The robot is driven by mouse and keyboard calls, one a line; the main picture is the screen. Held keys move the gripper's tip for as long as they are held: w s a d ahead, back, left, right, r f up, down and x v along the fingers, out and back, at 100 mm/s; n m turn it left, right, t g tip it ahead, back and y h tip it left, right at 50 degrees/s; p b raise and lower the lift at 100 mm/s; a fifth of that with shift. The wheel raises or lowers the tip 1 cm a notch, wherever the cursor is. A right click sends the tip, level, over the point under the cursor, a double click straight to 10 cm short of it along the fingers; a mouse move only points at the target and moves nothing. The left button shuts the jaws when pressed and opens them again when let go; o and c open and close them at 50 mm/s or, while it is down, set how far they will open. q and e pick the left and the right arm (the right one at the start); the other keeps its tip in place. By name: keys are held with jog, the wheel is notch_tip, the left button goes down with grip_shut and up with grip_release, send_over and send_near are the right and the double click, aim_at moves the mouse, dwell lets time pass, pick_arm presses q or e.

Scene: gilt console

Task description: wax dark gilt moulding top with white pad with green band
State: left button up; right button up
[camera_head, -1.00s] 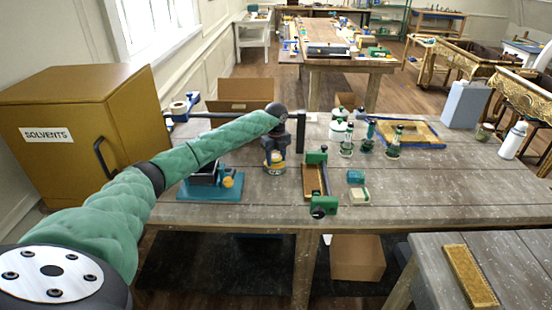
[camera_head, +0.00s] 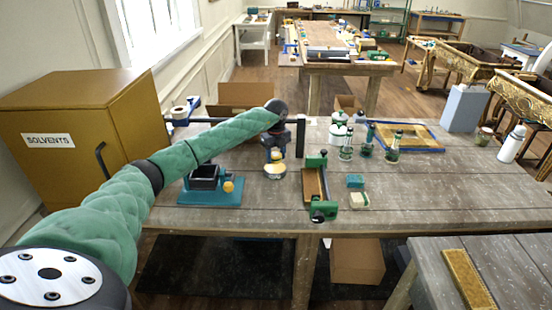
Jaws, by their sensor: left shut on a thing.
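My left gripper (camera_head: 275,153) points down just above a small round tin (camera_head: 275,172) on the workbench. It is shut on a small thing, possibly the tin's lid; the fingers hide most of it. The tin shows a yellow top below the fingers. The dark gilt moulding (camera_head: 314,184) lies lengthwise in a green clamp frame (camera_head: 323,210), right of the tin. A pale pad with a greenish edge (camera_head: 359,201), which looks like the white pad with green band, lies on the bench right of the clamp. My right gripper is out of view.
A teal block (camera_head: 355,181) lies behind the pale pad. A teal stand with a dark box (camera_head: 208,190) is left of the tin. Several green-banded bottles (camera_head: 346,146) and a blue-edged tray (camera_head: 410,137) stand behind. The bench's right front is clear.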

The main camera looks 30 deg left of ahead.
aim_at(276, 155)
pick_arm(q)
jog(key=shift+r+p, duration=0.5)
jog(key=shift+r, duration=1.3)
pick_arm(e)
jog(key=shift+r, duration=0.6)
pick_arm(q)
jog(key=shift+d, duration=0.1)
